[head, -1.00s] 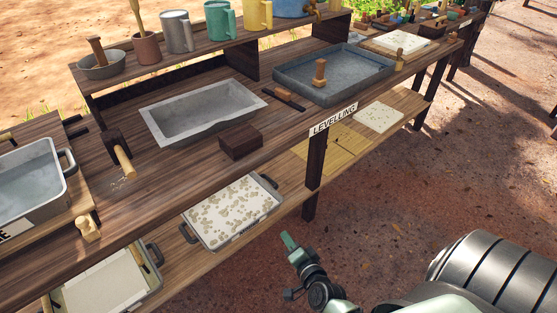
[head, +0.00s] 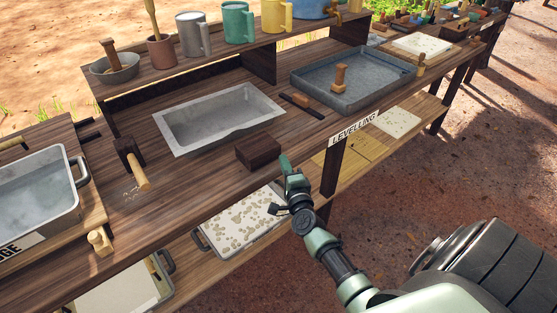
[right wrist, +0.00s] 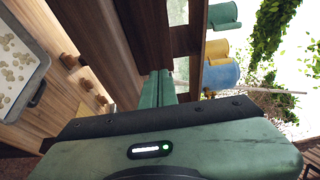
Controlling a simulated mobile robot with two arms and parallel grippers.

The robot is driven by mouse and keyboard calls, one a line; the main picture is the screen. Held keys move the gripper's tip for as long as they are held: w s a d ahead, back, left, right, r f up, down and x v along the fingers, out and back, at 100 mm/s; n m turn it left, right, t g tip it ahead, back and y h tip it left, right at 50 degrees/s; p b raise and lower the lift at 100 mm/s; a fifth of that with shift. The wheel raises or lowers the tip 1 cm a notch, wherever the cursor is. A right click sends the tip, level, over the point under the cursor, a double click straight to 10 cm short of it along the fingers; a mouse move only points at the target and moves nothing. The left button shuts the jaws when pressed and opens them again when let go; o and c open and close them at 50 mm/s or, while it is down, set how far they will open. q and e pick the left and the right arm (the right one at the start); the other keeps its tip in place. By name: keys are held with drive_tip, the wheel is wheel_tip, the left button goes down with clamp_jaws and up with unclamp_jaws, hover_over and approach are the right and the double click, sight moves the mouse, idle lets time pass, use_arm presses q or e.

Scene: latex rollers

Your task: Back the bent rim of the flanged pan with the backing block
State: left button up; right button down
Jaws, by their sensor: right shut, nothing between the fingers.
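The flanged pan (head: 216,120) is a grey, shallow metal pan with a flat rim, lying empty on the wooden bench. Its rim looks wavy along the near side. The backing block is a dark brown block (head: 258,153) on the bench near the front edge, just in front of the pan's near right part and apart from it. My right gripper (head: 285,163) is shut and empty, just right of the block at the bench's front edge. Its green fingers (right wrist: 160,88) lie together in the right wrist view. My left gripper is not in view.
A mallet (head: 132,163) lies left of the pan. A dark tool (head: 302,106) and a blue-grey tray (head: 318,93) holding a wooden piece are to the right. Mugs stand on the raised shelf (head: 180,62). A speckled tray (head: 242,222) sits on the lower shelf.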

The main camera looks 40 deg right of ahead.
sight(268, 157)
drive_tip(key=shift+w+a, duration=0.25)
drive_tip(key=shift+w, duration=0.25)
drive_tip(key=shift+w+a, duration=0.25)
drive_tip(key=shift+w, duration=0.2)
drive_tip(key=shift+w+a, duration=0.3)
drive_tip(key=shift+w, duration=0.3)
drive_tip(key=shift+w+a, duration=0.25)
drive_tip(key=shift+w, duration=0.35)
drive_tip(key=shift+w+a, duration=0.3)
drive_tip(key=shift+w, duration=0.3)
drive_tip(key=shift+s, duration=0.15)
